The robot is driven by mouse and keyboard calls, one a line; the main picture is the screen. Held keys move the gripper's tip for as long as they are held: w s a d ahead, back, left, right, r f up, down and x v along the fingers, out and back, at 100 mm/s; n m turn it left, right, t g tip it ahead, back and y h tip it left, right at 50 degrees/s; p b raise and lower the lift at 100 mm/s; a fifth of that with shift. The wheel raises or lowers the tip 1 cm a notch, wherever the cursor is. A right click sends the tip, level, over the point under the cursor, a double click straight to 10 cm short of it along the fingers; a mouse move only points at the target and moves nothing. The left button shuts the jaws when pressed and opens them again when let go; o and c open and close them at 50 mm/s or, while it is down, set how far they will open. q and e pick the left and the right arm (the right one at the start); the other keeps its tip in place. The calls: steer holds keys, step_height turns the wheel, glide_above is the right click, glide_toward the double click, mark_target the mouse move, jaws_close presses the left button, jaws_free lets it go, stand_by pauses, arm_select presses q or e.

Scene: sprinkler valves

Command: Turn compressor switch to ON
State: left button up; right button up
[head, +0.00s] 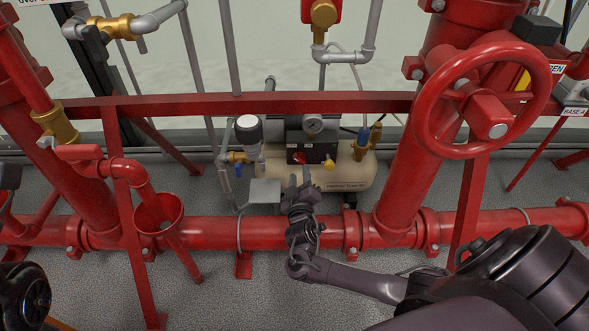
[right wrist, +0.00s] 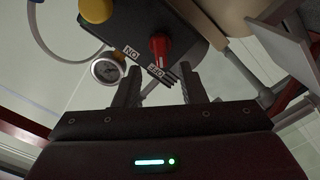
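The compressor (head: 347,176) is a cream tank unit behind the red pipework in the head view. Its dark control box carries a red switch (head: 299,157), which also shows in the right wrist view (right wrist: 160,50). There the ON label (right wrist: 131,52) and OFF label (right wrist: 156,73) appear upside down beside it. I cannot tell for certain which label the switch points to. My right gripper (head: 300,178) is just in front of the box; in the right wrist view (right wrist: 160,90) its two fingers are apart, with nothing between them, short of the switch. My left gripper is not in view.
A red horizontal pipe (head: 265,233) runs beneath my right forearm, and a red rail (head: 250,104) crosses above the compressor. A large red handwheel (head: 425,105) stands at right. A gauge (head: 313,124) and yellow knob (head: 328,164) sit near the switch.

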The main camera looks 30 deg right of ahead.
mark_target(299, 162)
steer(key=b+x, duration=0.1)
steer(key=x, duration=0.3)
steer(key=shift+f+b, duration=0.15)
steer(key=shift+b, duration=0.2)
steer(key=shift+w+d, duration=0.3)
steer(key=shift+w, duration=0.2)
jaws_close()
